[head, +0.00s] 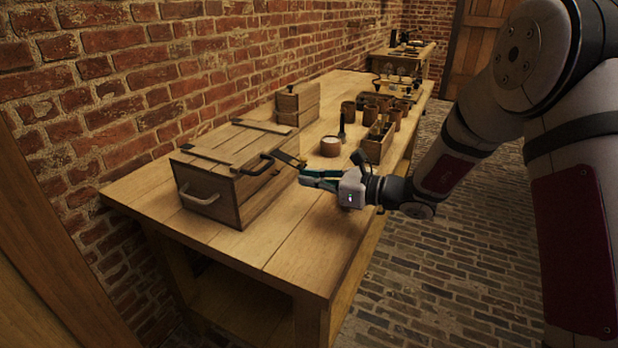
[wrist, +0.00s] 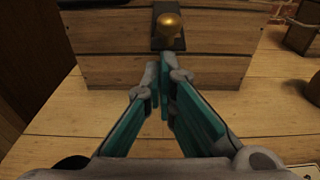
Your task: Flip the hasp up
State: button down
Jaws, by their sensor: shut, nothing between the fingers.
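The wooden chest (head: 222,180) stands on the near end of the bench, its slatted lid (head: 225,147) down. A dark strip with a brass-coloured part, which looks like the hasp (head: 287,159), shows at its right side. In the wrist view a dark plate with a round brass knob (wrist: 168,26) sits on the plank face of the chest (wrist: 115,70); its top is cut off, so I cannot tell its exact angle. My gripper (head: 304,178) is shut and empty, just right of the chest. Its teal fingers (wrist: 163,62) point at the face just below the knob; contact is unclear.
A white-topped pot (head: 331,146), a smaller wooden box (head: 297,103) and a wooden caddy (head: 378,144) stand farther back. The bench front (head: 290,240) is clear.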

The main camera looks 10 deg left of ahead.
aim_at(305, 164)
jog(key=r+h+p, duration=0.1)
jog(key=p, duration=0.1)
jog(key=r+h+p, duration=0.1)
jog(key=p, duration=0.1)
jog(key=d+r+g+h+p, duration=0.1)
jog(key=r+p, duration=0.1)
jog(key=p, duration=0.1)
jog(key=shift+s, duration=0.2)
jog(key=shift+r+p, duration=0.3)
jog(key=shift+r, duration=0.05)
dwell(0.4)
